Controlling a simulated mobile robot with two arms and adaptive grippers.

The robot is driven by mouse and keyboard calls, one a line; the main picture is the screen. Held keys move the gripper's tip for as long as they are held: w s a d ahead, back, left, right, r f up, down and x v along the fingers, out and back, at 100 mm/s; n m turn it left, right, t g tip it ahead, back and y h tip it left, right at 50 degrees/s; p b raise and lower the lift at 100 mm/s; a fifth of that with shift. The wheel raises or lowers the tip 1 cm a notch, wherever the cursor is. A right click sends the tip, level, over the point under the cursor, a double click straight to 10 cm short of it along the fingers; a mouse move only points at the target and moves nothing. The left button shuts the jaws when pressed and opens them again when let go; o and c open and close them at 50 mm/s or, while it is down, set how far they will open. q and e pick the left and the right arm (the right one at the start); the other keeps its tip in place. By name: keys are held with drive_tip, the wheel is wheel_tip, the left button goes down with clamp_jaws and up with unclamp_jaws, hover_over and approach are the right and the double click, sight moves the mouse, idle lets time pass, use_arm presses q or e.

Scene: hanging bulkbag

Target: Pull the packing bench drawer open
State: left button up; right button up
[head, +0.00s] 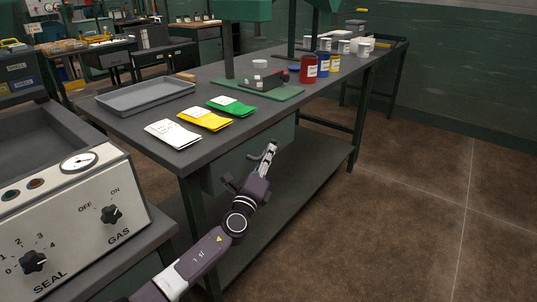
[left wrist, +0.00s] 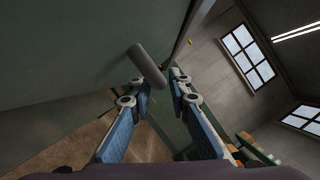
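The packing bench (head: 330,90) has a dark grey top, and a green drawer front (head: 225,170) shows under its near edge. In the left wrist view the green panel (left wrist: 70,50) fills the upper left, with a grey bar handle (left wrist: 147,65) standing out from it. My left gripper (head: 268,152) is in front of the drawer front, below the bench top. In the left wrist view its two blue fingers (left wrist: 160,82) are apart, with the handle's near end at the gap between the tips. I cannot tell whether they touch it. My right gripper is out of view.
A grey tray (head: 145,96), seed-like packets (head: 205,119) and several cans (head: 309,68) are on the bench top. A sealing machine (head: 80,215) with knobs stands at the left. A lower shelf (head: 290,205) runs under the bench. The brown floor at the right is clear.

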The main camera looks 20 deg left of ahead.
use_arm(q)
drive_tip(key=shift+w+r, duration=0.15)
drive_tip(key=shift+w, duration=0.45)
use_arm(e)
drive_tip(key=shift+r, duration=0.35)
use_arm(q)
clamp_jaws()
drive_tip(key=shift+d, duration=0.1)
